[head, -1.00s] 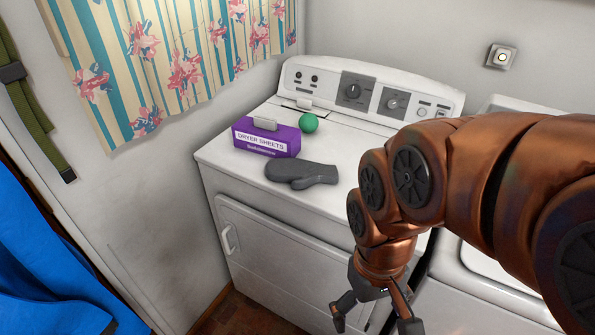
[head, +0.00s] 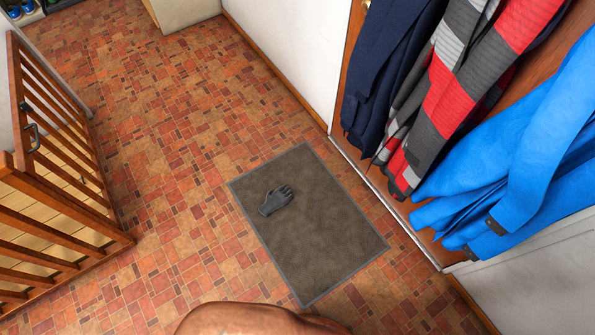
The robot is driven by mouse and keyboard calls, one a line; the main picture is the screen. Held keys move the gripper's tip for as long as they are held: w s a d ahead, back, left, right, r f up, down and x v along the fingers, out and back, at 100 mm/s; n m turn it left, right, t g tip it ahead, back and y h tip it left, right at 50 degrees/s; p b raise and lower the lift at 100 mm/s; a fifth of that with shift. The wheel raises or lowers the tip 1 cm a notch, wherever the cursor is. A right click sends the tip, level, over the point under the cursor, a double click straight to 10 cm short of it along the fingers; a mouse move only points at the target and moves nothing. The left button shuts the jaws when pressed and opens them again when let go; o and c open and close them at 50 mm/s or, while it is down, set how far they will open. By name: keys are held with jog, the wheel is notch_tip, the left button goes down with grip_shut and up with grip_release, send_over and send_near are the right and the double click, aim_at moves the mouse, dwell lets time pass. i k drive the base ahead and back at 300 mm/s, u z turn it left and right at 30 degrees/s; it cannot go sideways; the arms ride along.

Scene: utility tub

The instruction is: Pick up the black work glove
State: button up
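The black work glove (head: 276,200) lies flat on a brown-grey doormat (head: 330,240) on the floor, near the mat's left side. It is dark grey to black, with its fingers pointing to the upper right. Nothing covers it. My gripper is not in view; only a copper-coloured part of my own arm shows at the bottom edge, below the mat and apart from the glove.
A wooden slatted gate (head: 65,180) stands at the left. Coats (head: 450,90) and a blue garment (head: 530,170) hang along the right wall beside the mat. The tiled floor (head: 160,150) between gate and mat is clear.

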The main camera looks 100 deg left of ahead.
aim_at(276, 200)
jog(key=u, duration=4.6)
jog(key=i, duration=1.1)
jog(key=z, duration=0.25)
